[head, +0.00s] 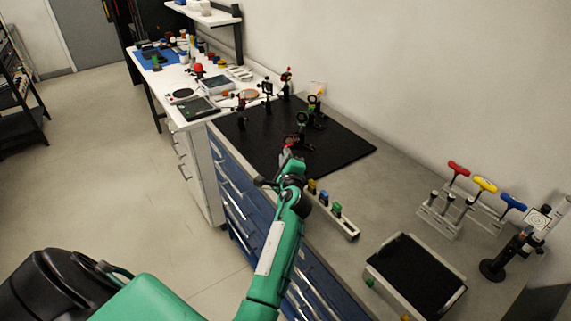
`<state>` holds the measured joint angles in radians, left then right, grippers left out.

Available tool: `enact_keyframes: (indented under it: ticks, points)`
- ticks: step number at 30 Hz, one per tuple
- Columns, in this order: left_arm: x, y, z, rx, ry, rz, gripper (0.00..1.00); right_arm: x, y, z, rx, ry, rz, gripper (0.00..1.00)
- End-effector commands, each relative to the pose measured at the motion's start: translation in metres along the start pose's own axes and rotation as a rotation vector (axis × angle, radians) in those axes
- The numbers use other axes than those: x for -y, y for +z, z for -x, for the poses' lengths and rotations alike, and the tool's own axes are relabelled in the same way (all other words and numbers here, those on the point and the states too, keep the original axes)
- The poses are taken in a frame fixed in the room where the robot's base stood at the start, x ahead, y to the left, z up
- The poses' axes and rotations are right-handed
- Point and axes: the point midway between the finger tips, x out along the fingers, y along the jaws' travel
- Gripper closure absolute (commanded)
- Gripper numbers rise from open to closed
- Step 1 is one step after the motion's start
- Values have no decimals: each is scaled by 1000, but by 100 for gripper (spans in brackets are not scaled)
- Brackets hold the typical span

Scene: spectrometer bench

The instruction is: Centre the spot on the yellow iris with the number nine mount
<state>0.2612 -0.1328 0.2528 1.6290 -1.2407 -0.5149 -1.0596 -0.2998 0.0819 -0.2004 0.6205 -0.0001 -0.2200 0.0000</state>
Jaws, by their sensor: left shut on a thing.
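A black optics board (345,150) carries several dark post mounts. A mount with a red part (291,141) stands near the front edge. No mount number is readable, so I cannot tell which is number nine, and I see no clear light spot. My left gripper (288,155) is at the board's front edge, right by the red-marked mount. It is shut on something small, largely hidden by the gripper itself. My right gripper is not in view.
A strip with small coloured blocks (346,228) lies right of my left arm. A black-lined tray (410,275) is nearer. Red, yellow and blue T-handle drivers (484,185) stand in a rack. A post with a target card (538,217) stands far right. A cluttered white bench (165,78) is behind.

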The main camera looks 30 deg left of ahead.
Motion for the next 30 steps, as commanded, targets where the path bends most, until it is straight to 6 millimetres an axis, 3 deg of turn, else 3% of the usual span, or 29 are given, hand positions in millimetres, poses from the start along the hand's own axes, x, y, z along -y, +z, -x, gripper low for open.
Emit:
enact_keyframes:
  ticks: [9, 28, 29, 30]
  points:
    - [-1, 0, 0, 0, -1, 157, 100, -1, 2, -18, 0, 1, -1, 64]
    - [0, 0, 0, 0, 0, 203, 100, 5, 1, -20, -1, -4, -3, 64]
    - [0, 0, 0, 0, 0, 203, 81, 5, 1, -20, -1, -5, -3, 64]
    - [0, 0, 0, 0, 0, 203, 73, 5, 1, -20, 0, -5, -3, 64]
